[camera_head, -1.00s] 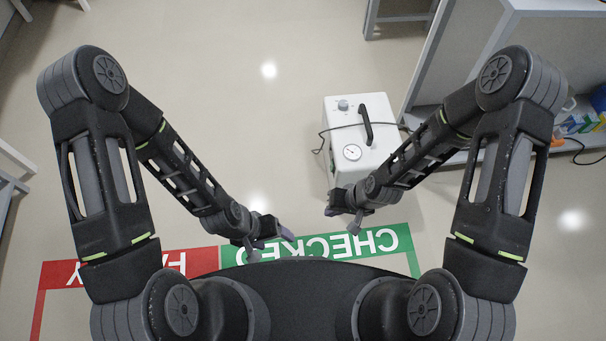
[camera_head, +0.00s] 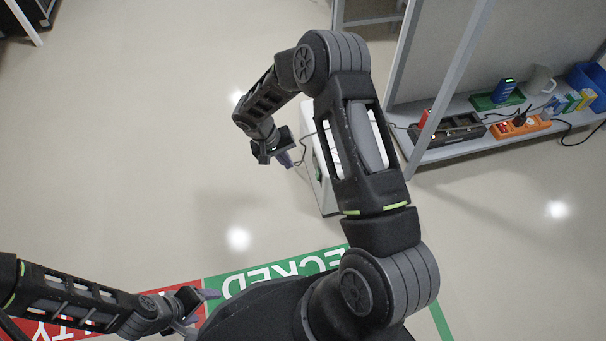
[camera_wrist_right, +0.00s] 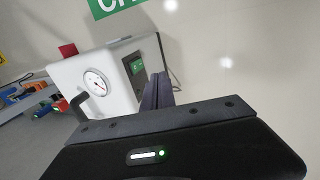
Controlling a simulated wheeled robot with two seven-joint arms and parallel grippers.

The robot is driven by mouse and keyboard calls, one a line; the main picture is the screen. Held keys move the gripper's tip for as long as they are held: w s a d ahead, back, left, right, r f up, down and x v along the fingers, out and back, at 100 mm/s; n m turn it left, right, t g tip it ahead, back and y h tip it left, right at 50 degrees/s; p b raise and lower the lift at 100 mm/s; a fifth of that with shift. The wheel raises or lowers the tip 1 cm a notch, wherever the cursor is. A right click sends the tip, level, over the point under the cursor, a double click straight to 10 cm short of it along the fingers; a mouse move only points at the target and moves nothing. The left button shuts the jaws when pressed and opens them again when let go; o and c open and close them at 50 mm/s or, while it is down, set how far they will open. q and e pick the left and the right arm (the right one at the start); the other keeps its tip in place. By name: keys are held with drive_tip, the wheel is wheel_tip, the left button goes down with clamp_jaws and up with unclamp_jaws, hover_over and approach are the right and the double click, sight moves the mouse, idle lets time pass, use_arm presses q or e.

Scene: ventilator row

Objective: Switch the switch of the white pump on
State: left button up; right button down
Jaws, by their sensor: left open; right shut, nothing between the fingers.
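The white pump (camera_head: 323,193) stands on the floor, mostly hidden behind my right arm in the head view. In the right wrist view the pump (camera_wrist_right: 122,99) shows a round gauge (camera_wrist_right: 97,83), a black handle and a dark side panel with a green switch (camera_wrist_right: 137,66). Which way the switch is set I cannot tell. My right gripper (camera_head: 286,160) is shut and empty, just left of the pump in the head view. Its fingers (camera_wrist_right: 157,92) show close to the dark panel; contact is unclear. My left gripper (camera_head: 203,308) is open and empty at the lower left, away from the pump.
A grey shelf (camera_head: 440,153) stands right of the pump, holding an orange power strip (camera_head: 520,127), a blue bin (camera_head: 588,88) and other items. A cable runs between pump and shelf. The floor left of the pump is clear, with red and green markings in front of me.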

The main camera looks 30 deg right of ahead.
sight(318, 174)
drive_tip(key=shift+f, duration=0.15)
drive_tip(key=s+d+f+b, duration=0.2)
drive_tip(key=d+f, duration=0.4)
drive_tip(key=f, duration=0.3)
drive_tip(key=shift+s+d+f+b, duration=0.2)
drive_tip(key=shift+d+f+b, duration=0.15)
drive_tip(key=shift+b, duration=0.5)
